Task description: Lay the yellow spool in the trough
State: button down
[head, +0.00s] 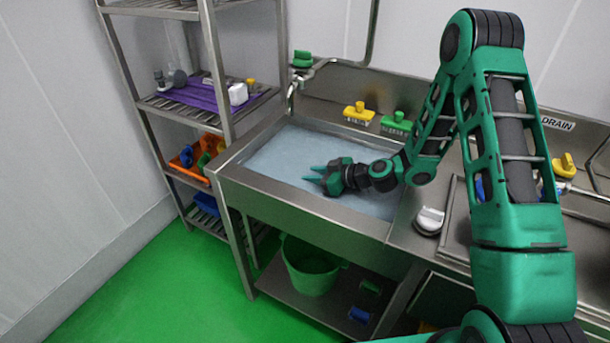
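The trough (232,178) is a wide steel basin holding pale bluish water. My gripper (312,174) is over the trough, pointing left, with its green fingers apart and nothing visible between them. A yellow part (359,112) sits on the ledge behind the trough. Another yellow part (565,165) is on the counter at the far right, partly behind my arm. A small yellow-topped piece (250,83) is on the rack's upper shelf. I cannot tell which of these is the yellow spool.
A green part (397,121) sits on the back ledge and a white part (429,220) on the counter right of the trough. The steel rack at left holds a purple mat (190,101) and an orange bin (182,168). A green bucket (311,272) stands on the shelf below.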

jog(key=shift+f, duration=0.3)
jog(key=c, duration=1.4)
grip_release()
jog(key=shift+c, duration=0.2)
jog(key=shift+r, duration=0.3)
jog(key=v, duration=0.7)
jog(key=shift+s+d+r, duration=0.15)
jog(key=shift+d+r, duration=0.05)
jog(key=shift+r, duration=0.15)
